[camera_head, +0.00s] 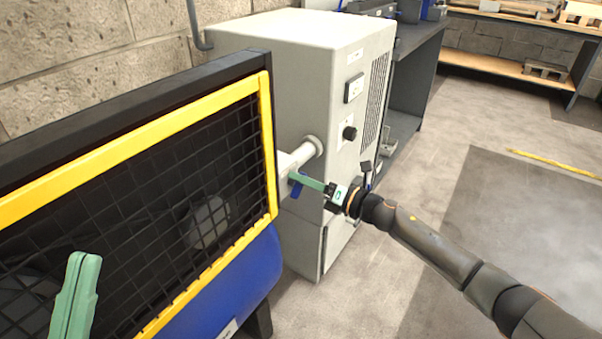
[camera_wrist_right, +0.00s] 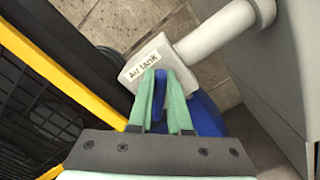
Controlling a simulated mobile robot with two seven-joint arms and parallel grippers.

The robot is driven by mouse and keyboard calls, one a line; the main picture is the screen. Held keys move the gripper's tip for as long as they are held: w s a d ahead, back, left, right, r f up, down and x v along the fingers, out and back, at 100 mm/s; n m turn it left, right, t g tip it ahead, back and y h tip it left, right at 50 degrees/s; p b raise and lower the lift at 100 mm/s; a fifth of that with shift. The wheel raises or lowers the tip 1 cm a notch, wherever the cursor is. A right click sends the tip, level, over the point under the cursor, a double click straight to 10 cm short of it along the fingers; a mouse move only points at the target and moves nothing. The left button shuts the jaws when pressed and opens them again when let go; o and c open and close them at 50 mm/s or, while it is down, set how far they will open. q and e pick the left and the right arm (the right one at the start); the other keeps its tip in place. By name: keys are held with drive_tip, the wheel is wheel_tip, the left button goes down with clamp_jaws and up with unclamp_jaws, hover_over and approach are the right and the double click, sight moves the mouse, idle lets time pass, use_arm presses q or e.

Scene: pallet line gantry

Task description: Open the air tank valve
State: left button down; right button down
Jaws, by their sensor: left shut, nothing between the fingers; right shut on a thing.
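The air tank valve is a grey-white pipe fitting (camera_head: 290,162) between the yellow-framed mesh guard and the grey cabinet. In the right wrist view its block carries an "Air tank" label (camera_wrist_right: 144,66). A blue valve handle (camera_head: 298,188) sits on it, and it also shows in the right wrist view (camera_wrist_right: 160,88). My right gripper (camera_head: 300,179) reaches in from the right with green fingers shut on the blue handle; in the right wrist view the fingers (camera_wrist_right: 163,85) stand on either side of it. My left gripper (camera_head: 83,262) is shut and empty in front of the mesh guard, low at the left.
The black mesh guard with a yellow frame (camera_head: 140,134) fills the left, with a blue tank (camera_head: 225,290) below it. The grey cabinet (camera_head: 265,50) stands behind the valve, with a black knob (camera_head: 349,133). Open floor (camera_head: 440,160) lies to the right.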

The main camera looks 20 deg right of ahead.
drive_tip(key=m+p, duration=0.1)
drive_tip(key=m, duration=0.2)
drive_tip(key=shift+w+d+f+m+p, duration=0.1)
drive_tip(key=shift+d+m+p, duration=0.05)
drive_tip(key=shift+m+p, duration=0.25)
use_arm(q)
drive_tip(key=shift+t+y, duration=0.4)
drive_tip(key=r, duration=0.1)
drive_tip(key=r+p, duration=0.1)
drive_tip(key=r, duration=0.1)
drive_tip(key=r+p, duration=0.1)
drive_tip(key=shift+a+r, duration=0.15)
drive_tip(key=shift+a, duration=0.1)
use_arm(e)
drive_tip(key=m, duration=0.2)
drive_tip(key=f+m, duration=0.1)
drive_tip(key=m, duration=0.2)
drive_tip(key=shift+m, duration=0.3)
drive_tip(key=c, duration=0.9)
unclamp_jaws()
use_arm(q)
drive_tip(key=shift+r+m, duration=0.1)
drive_tip(key=shift+m, duration=0.2)
use_arm(e)
drive_tip(key=shift+o, duration=0.2)
use_arm(q)
drive_tip(key=shift+s, duration=0.1)
use_arm(e)
drive_tip(key=shift+d, duration=0.15)
